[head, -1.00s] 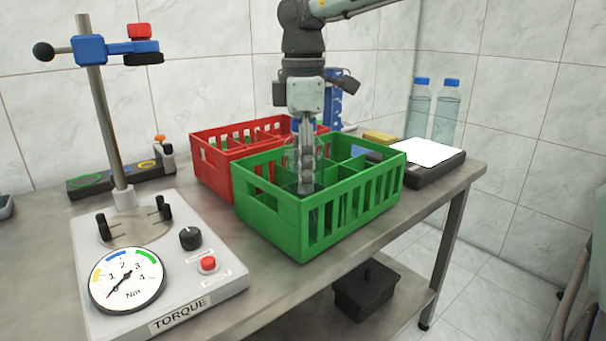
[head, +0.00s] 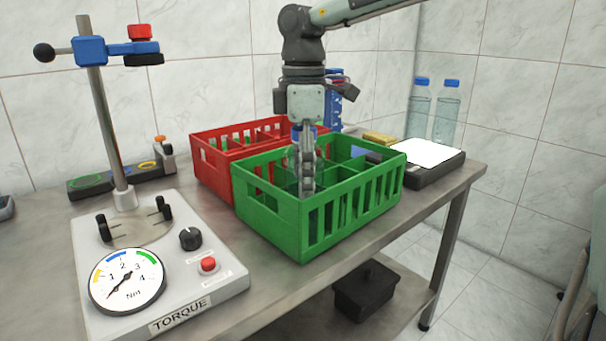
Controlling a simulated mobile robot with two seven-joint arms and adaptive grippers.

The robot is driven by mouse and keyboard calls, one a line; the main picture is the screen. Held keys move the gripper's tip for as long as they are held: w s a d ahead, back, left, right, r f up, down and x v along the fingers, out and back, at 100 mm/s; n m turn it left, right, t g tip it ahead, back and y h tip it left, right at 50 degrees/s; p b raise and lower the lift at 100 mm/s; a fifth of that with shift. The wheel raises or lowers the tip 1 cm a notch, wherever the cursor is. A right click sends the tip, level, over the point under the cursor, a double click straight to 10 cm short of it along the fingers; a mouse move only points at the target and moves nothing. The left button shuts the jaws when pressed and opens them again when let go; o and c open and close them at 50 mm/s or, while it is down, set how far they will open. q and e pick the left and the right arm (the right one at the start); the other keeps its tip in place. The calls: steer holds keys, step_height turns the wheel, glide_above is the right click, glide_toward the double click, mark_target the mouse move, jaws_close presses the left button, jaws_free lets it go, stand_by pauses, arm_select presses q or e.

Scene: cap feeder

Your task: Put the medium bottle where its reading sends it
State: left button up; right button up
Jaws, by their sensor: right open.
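My right gripper (head: 308,190) is open and points down into the green crate (head: 270,225), its fingers low among the front compartments. A clear bottle with a blue cap seems to stand in the crate right behind the fingers. They hide most of it, so I cannot tell its size or whether they touch it. The torque tester (head: 215,240) stands at the left with a round dial (head: 127,281). Its needle points to the lower left, at the low end of the scale. My left gripper is not in view.
A red crate (head: 209,158) stands behind the green one. Two clear bottles with blue caps (head: 418,108) (head: 446,112) stand at the back right, behind a dark device with a white top (head: 432,152). A black box (head: 367,290) sits on the lower shelf.

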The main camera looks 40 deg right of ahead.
step_height(320, 180, up, 12)
steer(key=shift+f, duration=0.1)
stand_by(0.5)
